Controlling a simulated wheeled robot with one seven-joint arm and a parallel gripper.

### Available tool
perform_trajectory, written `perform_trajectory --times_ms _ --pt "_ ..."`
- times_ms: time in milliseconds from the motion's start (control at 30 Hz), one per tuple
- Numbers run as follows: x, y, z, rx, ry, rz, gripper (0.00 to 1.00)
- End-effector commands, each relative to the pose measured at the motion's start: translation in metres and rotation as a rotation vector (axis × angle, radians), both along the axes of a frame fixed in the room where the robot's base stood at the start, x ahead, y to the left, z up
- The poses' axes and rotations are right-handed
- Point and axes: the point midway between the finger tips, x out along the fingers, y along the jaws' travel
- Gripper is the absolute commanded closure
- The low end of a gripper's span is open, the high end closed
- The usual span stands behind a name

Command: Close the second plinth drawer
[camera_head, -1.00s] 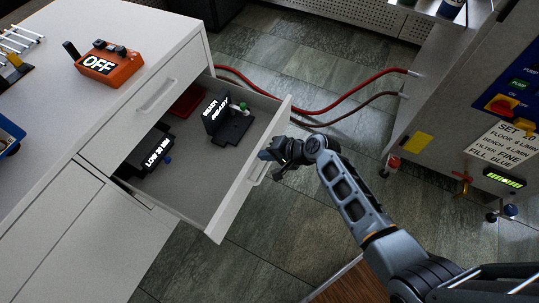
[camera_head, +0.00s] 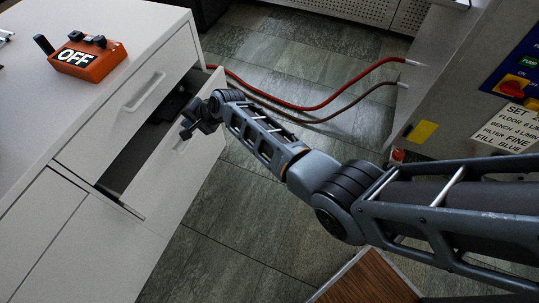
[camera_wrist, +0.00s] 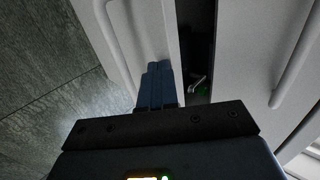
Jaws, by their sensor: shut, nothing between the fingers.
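The second plinth drawer (camera_head: 190,165) is the light grey drawer below a closed upper drawer. It stands partly open, with a narrow dark gap between its front and the cabinet. In the wrist view its front (camera_wrist: 158,28) is at upper centre, beside the dark gap (camera_wrist: 198,40). My gripper (camera_head: 187,131) is shut and empty, at the outer side of the drawer front near its handle (camera_head: 181,144). In the wrist view the closed fingers (camera_wrist: 155,85) lie against or just over the front; I cannot tell whether they touch. Most of the drawer's contents are hidden.
The upper drawer's handle (camera_head: 143,92) sticks out above the gap. An orange box marked OFF (camera_head: 86,58) sits on the cabinet top. Red hoses (camera_head: 300,108) cross the floor to a machine at right (camera_head: 470,80). A wooden surface (camera_head: 368,283) is at the bottom.

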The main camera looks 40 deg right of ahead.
Motion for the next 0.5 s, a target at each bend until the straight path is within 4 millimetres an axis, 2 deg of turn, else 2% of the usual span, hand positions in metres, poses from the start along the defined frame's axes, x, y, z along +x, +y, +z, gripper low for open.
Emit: perform_trajectory --times_ms 33,200,500 --pt "0.012 0.007 -0.007 0.001 -0.003 0.002 1.00" --pt "0.043 0.025 -0.007 0.000 -0.002 0.003 1.00" --pt "0.080 0.046 -0.004 0.001 0.000 -0.001 1.00"
